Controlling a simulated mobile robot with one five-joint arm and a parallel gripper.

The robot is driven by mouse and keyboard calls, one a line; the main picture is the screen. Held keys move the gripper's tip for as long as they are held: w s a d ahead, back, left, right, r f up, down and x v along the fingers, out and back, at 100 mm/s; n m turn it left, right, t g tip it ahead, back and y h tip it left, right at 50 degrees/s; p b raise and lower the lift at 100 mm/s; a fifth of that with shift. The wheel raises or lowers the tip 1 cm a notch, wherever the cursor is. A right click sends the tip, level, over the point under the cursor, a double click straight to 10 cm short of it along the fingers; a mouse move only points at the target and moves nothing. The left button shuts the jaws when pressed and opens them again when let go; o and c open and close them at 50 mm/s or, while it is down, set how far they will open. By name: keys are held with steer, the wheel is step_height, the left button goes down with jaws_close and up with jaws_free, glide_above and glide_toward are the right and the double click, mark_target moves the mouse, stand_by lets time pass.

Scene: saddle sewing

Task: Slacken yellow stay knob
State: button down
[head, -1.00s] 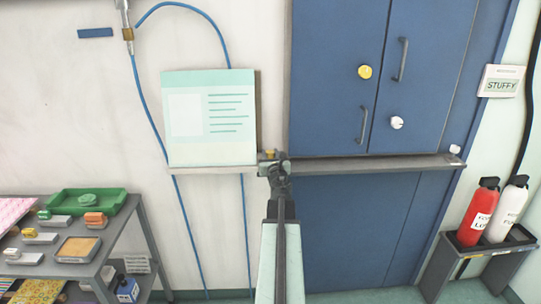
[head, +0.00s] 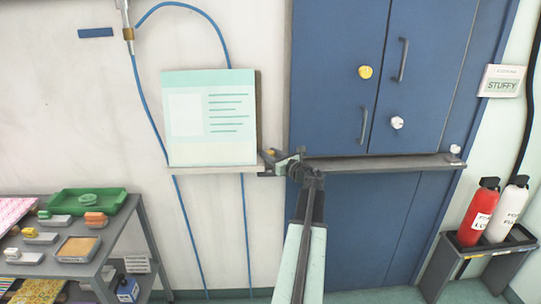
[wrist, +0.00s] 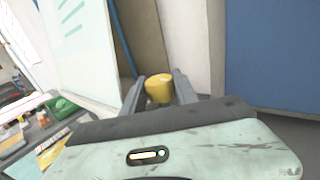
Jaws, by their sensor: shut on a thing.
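A yellow knob (wrist: 159,88) sits between the two fingers of my gripper (wrist: 160,92) in the wrist view, and the fingers are shut on it. In the head view this knob (head: 269,153) shows only as a small yellowish spot at the left part of the grey ledge. My gripper (head: 268,163) reaches it there from the right, with the wrist bent sideways. The knob's base and its fixing are hidden by the gripper. Another yellow knob (head: 365,72) is on the blue cabinet door, well above and apart from my gripper.
A pale green board (head: 211,118) stands on the ledge just left of my gripper. The blue cabinet (head: 335,60) also bears a white knob (head: 397,123) and handles. A cluttered grey shelf (head: 147,230) is at left; red (head: 478,212) and white bottles are at right.

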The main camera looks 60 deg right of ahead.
stand_by(0.4)
steer(key=c, duration=0.9)
jaws_free()
steer(key=shift+c, duration=0.2)
steer(key=v, duration=0.7)
steer(key=shift+s, duration=0.35)
steer(key=shift+a, duration=0.1)
